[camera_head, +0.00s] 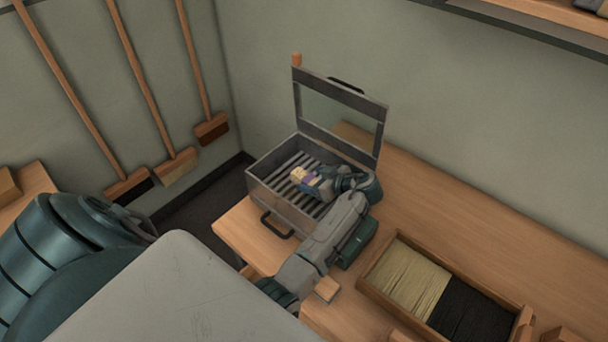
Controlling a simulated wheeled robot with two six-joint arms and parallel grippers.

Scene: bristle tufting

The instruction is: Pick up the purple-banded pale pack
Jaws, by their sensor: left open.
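The purple-banded pale pack (301,174) is small in the head view, inside the open metal case on the wooden bench. Its pale end and part of the purple band show; the rest is hidden by my left gripper (309,183). My left gripper reaches into the case from the right, with its fingers at the pack. It is open; whether a finger touches the pack is too small to tell. My right gripper is not in view.
The case (262,196) has a slatted inside, a raised framed lid (378,128) and a front handle. A wooden tray (375,289) of pale and black bristles lies at right. Several brooms hang at left. The bench's back right (460,215) is clear.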

